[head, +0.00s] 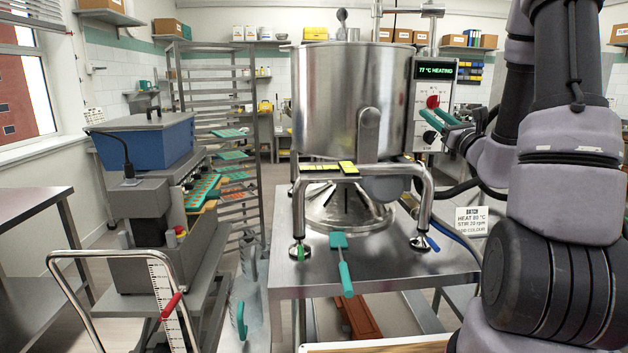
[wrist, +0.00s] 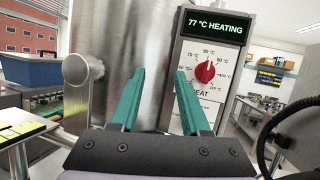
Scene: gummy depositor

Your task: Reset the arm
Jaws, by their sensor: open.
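My gripper (head: 436,127) has teal fingers and is open and empty. In the head view it is beside the kettle's control box, close to the red dial (head: 433,102). In the wrist view the gripper (wrist: 155,95) points up at the control panel (wrist: 216,62), with the red dial (wrist: 205,72) just above and right of the right fingertip. The dial's pointer is near the 80 °C mark at the top. The display (wrist: 215,24) reads "77 °C HEATING". My arm comes in from the right side of the head view. I cannot tell whether a finger touches the panel.
The large steel kettle (head: 335,95) stands on a steel table (head: 375,275). A teal spatula (head: 343,262) lies at its front edge. A tray rack (head: 215,100) and a blue-topped depositor (head: 150,145) stand left.

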